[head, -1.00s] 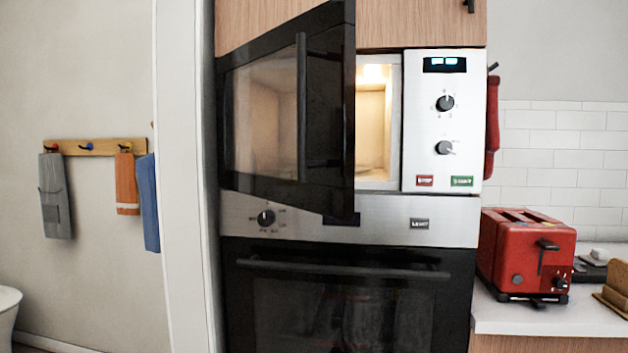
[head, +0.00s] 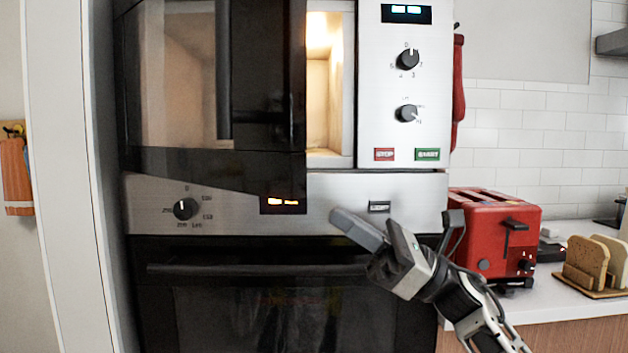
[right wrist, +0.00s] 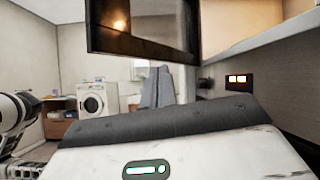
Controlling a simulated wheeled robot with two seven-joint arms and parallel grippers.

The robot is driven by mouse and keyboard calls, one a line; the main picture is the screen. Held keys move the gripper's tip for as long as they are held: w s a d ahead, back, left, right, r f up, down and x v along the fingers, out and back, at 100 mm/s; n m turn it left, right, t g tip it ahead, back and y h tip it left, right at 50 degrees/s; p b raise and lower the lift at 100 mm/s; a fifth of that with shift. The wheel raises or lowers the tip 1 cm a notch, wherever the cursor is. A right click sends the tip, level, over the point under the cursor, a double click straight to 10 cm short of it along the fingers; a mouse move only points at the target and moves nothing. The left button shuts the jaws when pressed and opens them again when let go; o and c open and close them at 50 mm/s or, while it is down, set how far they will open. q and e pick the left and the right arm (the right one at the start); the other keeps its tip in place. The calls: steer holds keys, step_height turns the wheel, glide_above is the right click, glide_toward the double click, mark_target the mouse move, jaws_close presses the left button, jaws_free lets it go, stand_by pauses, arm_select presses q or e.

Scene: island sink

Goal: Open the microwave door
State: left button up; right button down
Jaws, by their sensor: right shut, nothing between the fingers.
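The microwave door (head: 268,90) is dark with a black frame and stands partly open, swung out toward me on its left side. Its vertical handle (head: 223,75) is on the door's front. The lit interior (head: 318,95) shows between the door's free edge and the control panel (head: 405,80). My right gripper (head: 345,222) is shut and empty, in front of the steel strip below the microwave, lower right of the door. In the right wrist view the door's lower corner (right wrist: 140,35) hangs above the gripper's dark fingers (right wrist: 160,118), apart from them. My left gripper is out of view.
An oven (head: 240,310) with a bar handle is below the microwave. A red toaster (head: 490,235) and a rack with bread slices (head: 590,262) stand on the counter at right. A red mitt (head: 458,95) hangs beside the panel. A white wall edge (head: 60,150) is at left.

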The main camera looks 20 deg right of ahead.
steer(key=s+d+r+n+g+h+b, duration=0.1)
steer(key=s+d+r+n+g+h, duration=0.15)
steer(key=r+n, duration=0.45)
steer(key=s+d+r+n+g+h+b, duration=0.1)
steer(key=s+d+r+n+h, duration=0.25)
steer(key=n, duration=0.65)
arm_select(q)
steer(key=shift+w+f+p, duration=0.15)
steer(key=shift+p, duration=0.7)
arm_select(e)
steer(key=s+x, duration=0.2)
steer(key=x, duration=1)
steer(key=shift+a+f, duration=0.2)
steer(key=shift+a, duration=0.3)
steer(key=shift+s, duration=0.1)
